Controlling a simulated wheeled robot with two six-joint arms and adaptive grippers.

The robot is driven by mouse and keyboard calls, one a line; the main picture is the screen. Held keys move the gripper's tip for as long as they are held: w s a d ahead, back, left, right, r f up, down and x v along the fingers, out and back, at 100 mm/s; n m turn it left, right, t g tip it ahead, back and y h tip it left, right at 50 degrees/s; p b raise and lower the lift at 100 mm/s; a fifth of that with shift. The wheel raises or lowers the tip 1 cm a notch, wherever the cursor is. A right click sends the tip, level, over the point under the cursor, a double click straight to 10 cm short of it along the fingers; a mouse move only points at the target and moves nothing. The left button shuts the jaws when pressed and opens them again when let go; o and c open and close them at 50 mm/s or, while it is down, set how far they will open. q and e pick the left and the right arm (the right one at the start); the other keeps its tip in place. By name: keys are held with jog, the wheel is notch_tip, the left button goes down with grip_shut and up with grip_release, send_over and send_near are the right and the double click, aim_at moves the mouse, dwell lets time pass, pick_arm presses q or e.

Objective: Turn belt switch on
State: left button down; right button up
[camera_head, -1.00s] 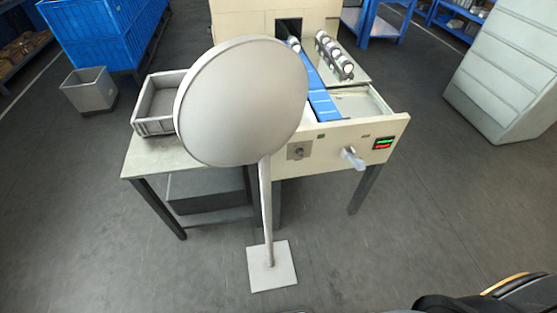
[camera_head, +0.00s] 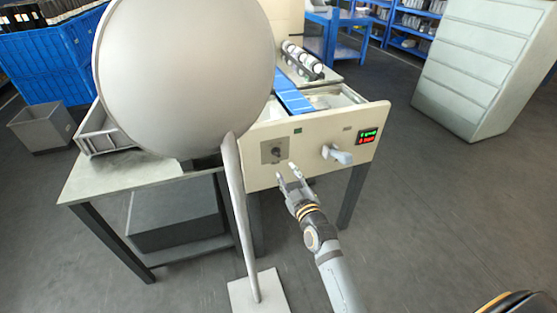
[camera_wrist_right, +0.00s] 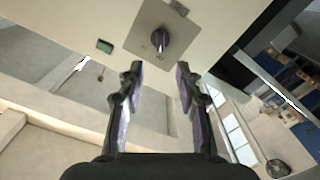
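The belt switch is a dark rotary knob (camera_head: 277,152) on a square grey plate, on the cream front panel of the machine. In the right wrist view the knob (camera_wrist_right: 160,39) is beyond my fingertips, between the lines of the two fingers. My right gripper (camera_head: 290,170) is open and empty, just below and right of the knob in the head view. Its spread fingers also show in the right wrist view (camera_wrist_right: 158,72), apart from the knob. My left gripper is not in view.
A large round disc on a pole (camera_head: 185,75) stands in front of the machine's left side. A grey lever handle (camera_head: 337,154) and a red-green display (camera_head: 367,136) are right of the knob. A blue belt (camera_head: 292,95) lies behind the panel.

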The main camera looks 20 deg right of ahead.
aim_at(277, 155)
jog(key=w, duration=0.9)
jog(key=shift+a+f, duration=0.1)
jog(key=shift+a, duration=0.05)
grip_shut()
